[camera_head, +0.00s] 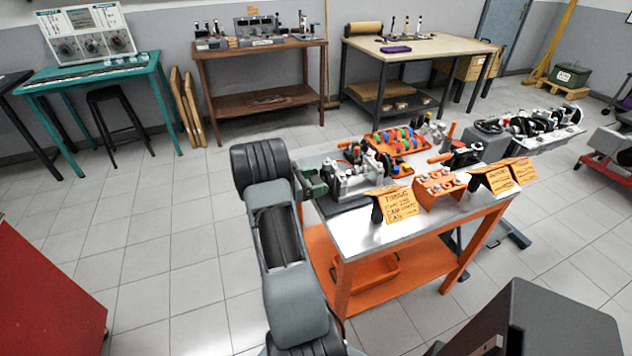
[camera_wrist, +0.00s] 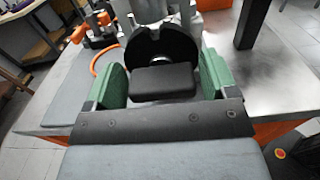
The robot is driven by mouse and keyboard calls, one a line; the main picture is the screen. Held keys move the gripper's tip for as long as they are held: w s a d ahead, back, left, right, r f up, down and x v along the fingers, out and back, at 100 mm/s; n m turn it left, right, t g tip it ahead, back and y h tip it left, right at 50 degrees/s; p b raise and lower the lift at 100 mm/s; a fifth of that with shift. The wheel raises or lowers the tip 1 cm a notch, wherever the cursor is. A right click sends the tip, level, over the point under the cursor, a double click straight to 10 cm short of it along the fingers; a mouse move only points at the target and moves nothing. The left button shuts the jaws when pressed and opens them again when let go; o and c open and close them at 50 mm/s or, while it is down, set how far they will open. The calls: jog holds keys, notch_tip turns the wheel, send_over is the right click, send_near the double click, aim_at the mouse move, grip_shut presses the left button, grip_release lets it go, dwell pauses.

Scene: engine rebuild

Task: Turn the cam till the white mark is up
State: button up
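My gripper (camera_wrist: 165,75) has two green fingers set wide apart in the wrist view. A black block (camera_wrist: 165,83) lies between them, in front of a dark round disc (camera_wrist: 160,42) on a light grey metal part (camera_wrist: 150,9). The block nearly fills the space, and I cannot tell whether the fingers touch it. No white mark shows on the block or disc. In the head view my gripper (camera_head: 312,187) is at the left end of a silver cam assembly (camera_head: 356,180) on the workbench. The cam end is hidden there by the gripper.
The metal-topped workbench (camera_head: 385,238) has orange legs and a lower shelf. A dark post (camera_wrist: 250,22) rises at right in the wrist view.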

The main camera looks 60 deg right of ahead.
jog(key=shift+o, duration=0.8)
jog(key=b+v, duration=0.1)
jog(key=v, duration=1.2)
jog(key=shift+w+a+b, duration=0.25)
jog(key=shift+a+b, duration=0.05)
